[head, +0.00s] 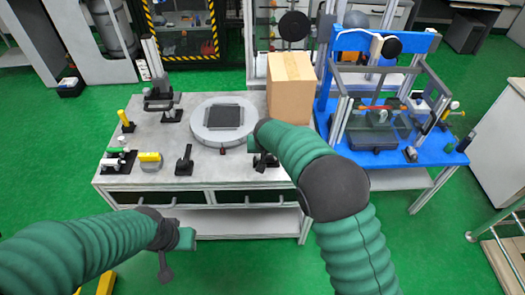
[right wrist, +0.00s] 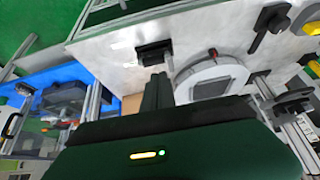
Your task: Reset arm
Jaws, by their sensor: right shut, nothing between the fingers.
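My right arm reaches over the grey table (head: 215,168) in the head view.
A round grey turntable (head: 203,132) with a black square pad is mid-table, left of a cardboard box (head: 291,88). Black holders, some with yellow parts, stand at the left. A blue bench (head: 455,156) with a framed rig is at the right. Green floor lies in front.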

